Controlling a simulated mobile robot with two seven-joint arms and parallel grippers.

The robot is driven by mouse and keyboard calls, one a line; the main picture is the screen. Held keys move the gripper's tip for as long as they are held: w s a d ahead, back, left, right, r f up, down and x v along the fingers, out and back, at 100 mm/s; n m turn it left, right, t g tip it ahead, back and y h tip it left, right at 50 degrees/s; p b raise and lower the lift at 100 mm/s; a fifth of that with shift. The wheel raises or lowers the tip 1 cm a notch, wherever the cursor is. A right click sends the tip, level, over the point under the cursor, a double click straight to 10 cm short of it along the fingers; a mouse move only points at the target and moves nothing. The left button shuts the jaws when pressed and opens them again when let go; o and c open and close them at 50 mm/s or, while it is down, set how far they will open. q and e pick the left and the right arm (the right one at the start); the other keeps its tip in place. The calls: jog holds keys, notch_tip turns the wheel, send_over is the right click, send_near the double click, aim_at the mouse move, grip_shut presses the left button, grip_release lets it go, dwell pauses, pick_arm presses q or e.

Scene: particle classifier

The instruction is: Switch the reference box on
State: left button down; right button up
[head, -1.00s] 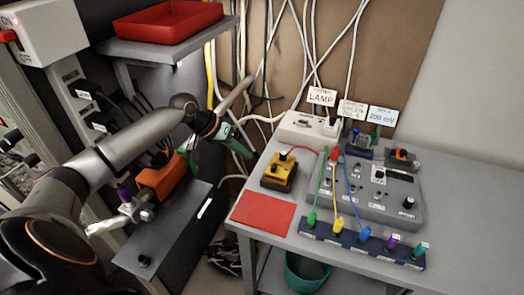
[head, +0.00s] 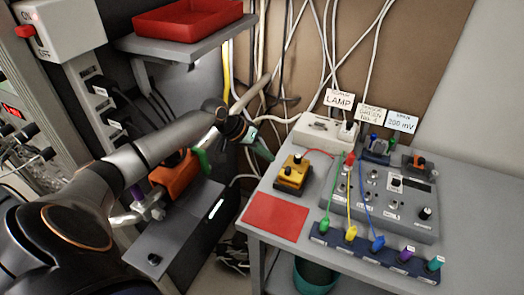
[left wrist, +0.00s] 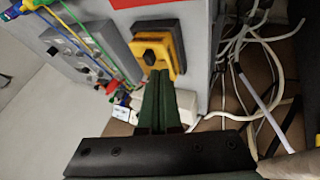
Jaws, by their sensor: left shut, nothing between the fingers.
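No readable label names the reference box. A yellow box (head: 293,173) with black knobs sits on the grey table, left of a grey panel box (head: 395,205) with sockets, switches and a dark display. My left gripper (head: 268,156) is shut and empty, just left of and behind the yellow box in the head view. My right gripper is not in view.
A red mat (head: 276,221) lies at the table's front left. A blue strip (head: 345,236) holds several coloured plugs in front of the panel box. A white power strip (head: 322,132) and hanging cables are behind. A red tray (head: 187,17) stands on the shelf.

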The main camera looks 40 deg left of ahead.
aim_at(284, 170)
pick_arm(q)
jog(key=x, duration=0.5)
jog(key=shift+w+f, duration=0.1)
jog(key=shift+f, duration=0.05)
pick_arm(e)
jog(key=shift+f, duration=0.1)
pick_arm(q)
jog(key=shift+d, duration=0.1)
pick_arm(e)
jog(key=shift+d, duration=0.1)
